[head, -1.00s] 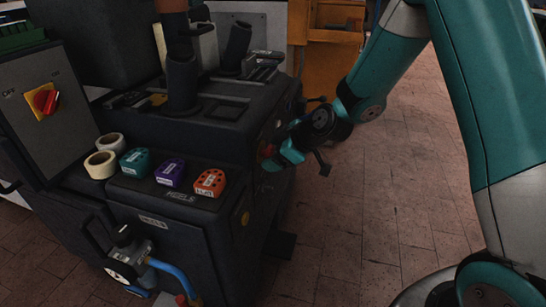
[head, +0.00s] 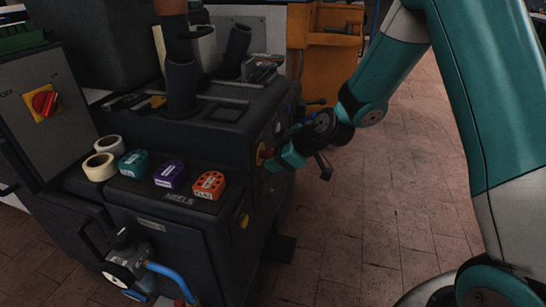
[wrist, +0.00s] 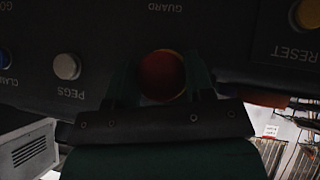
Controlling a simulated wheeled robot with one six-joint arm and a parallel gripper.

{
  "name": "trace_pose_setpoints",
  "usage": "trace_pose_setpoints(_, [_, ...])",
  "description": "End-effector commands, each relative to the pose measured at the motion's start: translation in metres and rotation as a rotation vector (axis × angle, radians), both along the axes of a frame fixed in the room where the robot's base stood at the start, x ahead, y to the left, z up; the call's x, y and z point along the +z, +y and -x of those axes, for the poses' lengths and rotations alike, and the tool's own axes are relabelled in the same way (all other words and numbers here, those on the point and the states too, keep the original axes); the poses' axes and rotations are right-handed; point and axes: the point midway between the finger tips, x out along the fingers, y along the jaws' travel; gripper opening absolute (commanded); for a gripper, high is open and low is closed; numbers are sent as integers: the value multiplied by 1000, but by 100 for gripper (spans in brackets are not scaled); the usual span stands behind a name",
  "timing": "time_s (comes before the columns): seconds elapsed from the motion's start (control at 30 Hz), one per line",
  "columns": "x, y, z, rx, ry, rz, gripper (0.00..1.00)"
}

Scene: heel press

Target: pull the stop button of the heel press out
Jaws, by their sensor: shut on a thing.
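The stop button (wrist: 162,75) is a round red knob with a yellow edge, on the press's dark control panel. In the wrist view it sits between the two fingers of my gripper (wrist: 160,90), which are shut on it. In the head view the red and yellow of the button (head: 262,153) show on the press's right side, with my teal gripper (head: 275,161) at it from the right. The fingers partly hide the button there. The heel press (head: 185,225) is the large dark machine at left.
In the wrist view a white PEGS button (wrist: 67,66), a blue button (wrist: 3,56) and a yellow RESET button (wrist: 308,14) surround the stop button. Teal, purple and orange heel blocks (head: 208,185) lie on the press. The brick floor (head: 370,225) at right is clear.

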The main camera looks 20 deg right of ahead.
Motion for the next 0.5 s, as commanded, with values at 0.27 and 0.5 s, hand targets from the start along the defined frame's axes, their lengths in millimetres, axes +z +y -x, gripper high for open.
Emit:
trace_pose_setpoints(0.27, [-1, -1, 1, -1, 3, 4, 75])
trace_pose_setpoints(0.5, [0, -1, 1, -1, 2, 3, 75])
